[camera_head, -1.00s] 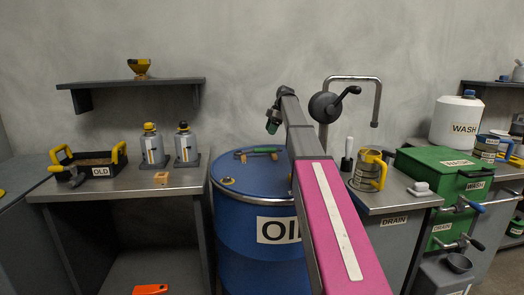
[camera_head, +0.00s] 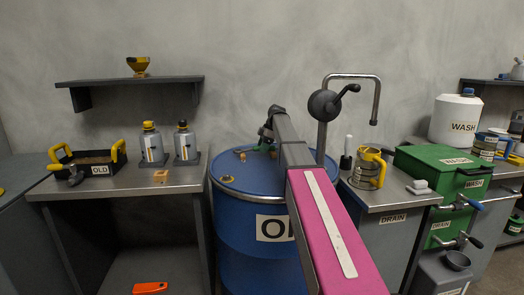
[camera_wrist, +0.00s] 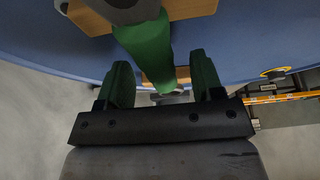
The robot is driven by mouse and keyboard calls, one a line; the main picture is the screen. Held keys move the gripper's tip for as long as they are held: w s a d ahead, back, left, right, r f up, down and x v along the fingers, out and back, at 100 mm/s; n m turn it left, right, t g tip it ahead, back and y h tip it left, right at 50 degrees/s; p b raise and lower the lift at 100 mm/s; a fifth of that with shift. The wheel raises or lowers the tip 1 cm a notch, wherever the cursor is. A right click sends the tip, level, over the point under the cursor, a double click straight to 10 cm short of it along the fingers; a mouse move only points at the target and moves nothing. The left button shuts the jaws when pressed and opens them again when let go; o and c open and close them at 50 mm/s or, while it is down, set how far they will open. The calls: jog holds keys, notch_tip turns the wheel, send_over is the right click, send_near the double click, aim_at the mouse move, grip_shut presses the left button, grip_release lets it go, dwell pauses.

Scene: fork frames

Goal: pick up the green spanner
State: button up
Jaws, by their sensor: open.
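The green spanner (camera_wrist: 148,50) shows in the wrist view as a thick green handle with dark grey metal at its upper end. It lies across wooden blocks (camera_wrist: 190,8) on top of the blue oil drum (camera_head: 226,205). My gripper (camera_head: 266,135) is over the drum top and hides most of the spanner in the head view. In the wrist view, my gripper (camera_wrist: 160,62) is open, and its two green fingers appear on either side of the handle with gaps. I cannot tell whether the fingertips are down at the handle's height.
A black hand pump (camera_head: 324,104) with a curved pipe stands just right of my arm. A bench (camera_head: 120,185) with two bottles and an OLD tray (camera_head: 100,170) is at left. A yellow-handled can (camera_head: 368,170) and green WASH tank (camera_head: 440,175) stand at right.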

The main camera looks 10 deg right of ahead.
jog(key=shift+f, duration=0.25)
dwell(0.5)
grip_shut()
